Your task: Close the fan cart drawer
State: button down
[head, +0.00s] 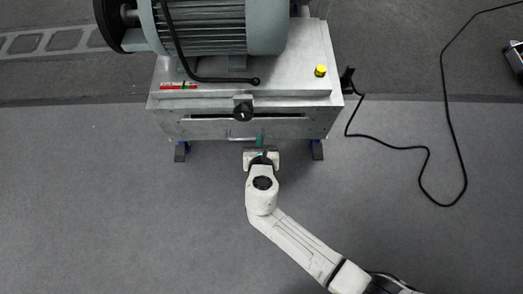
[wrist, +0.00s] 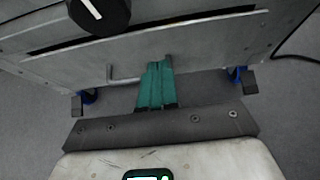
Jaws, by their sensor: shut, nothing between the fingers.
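The fan cart (head: 165,110) is a grey metal box with a large motor on top. Its drawer front (head: 205,131) faces me, and a dark gap shows along its top edge.
A black knob (head: 243,110) stands out above the drawer. The motor (head: 222,27) and a yellow button (head: 320,71) are on the cart top. A black cable (head: 427,165) lies on the floor at the right. The floor in front and left is clear.

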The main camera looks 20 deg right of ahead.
aim_at(260, 119)
jog(key=x, duration=0.1)
jog(key=b+x, duration=0.1)
jog(key=x, duration=0.1)
jog(key=r+b+x, duration=0.1)
jog(key=x, duration=0.1)
jog(key=shift+w+d, duration=0.1)
jog(key=shift+w, duration=0.3)
jog(key=shift+w+d+r, duration=0.1)
jog(key=shift+w+d, duration=0.1)
jog(key=shift+w, duration=0.35)
jog(key=shift+w+d+r, duration=0.1)
jog(key=shift+w+d, duration=0.1)
jog(key=shift+w, duration=0.35)
jog(key=shift+w+d, duration=0.15)
jog(key=shift+w, duration=0.45)
